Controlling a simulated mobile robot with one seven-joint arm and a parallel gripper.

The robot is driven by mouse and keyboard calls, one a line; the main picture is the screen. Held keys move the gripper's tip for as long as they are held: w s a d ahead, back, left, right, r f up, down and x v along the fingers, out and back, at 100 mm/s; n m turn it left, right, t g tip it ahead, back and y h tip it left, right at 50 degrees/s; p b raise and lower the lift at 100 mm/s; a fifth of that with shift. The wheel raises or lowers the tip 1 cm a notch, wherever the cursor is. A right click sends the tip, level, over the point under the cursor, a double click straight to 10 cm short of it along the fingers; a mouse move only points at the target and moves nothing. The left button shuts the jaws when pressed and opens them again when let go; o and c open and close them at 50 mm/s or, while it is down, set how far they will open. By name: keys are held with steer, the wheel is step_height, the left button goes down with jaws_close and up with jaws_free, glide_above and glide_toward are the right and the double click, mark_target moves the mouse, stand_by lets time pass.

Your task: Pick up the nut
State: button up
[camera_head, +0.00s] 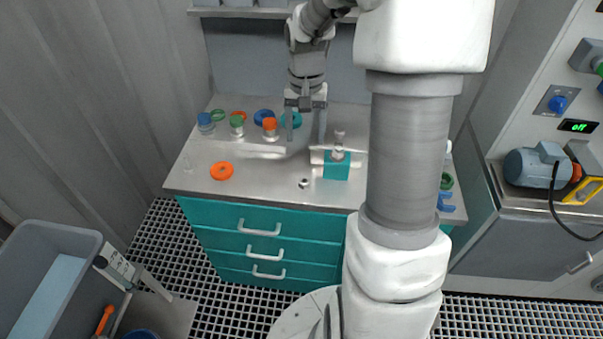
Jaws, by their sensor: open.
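A small dark-and-silver piece (304,183), which looks like the nut, lies on the metal worktop near its front edge; it is too small to make out its shape. My gripper (306,138) points down over the worktop, behind the nut in the picture. Its two fingers are apart with nothing seen between them. I cannot tell how high the fingertips are above the surface.
A teal block with a metal fitting (336,167) stands right of the nut. An orange ring (222,171) lies to the left. Blue-, green- and orange-capped vessels (237,124) stand at the back left. My arm hides the worktop's right part. A grey bin (88,241) is at lower left.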

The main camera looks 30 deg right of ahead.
mark_target(305, 178)
step_height(305, 178, down, 16)
steer(key=shift+r+b, duration=0.2)
steer(key=shift+b, duration=0.15)
jaws_close()
stand_by(0.5)
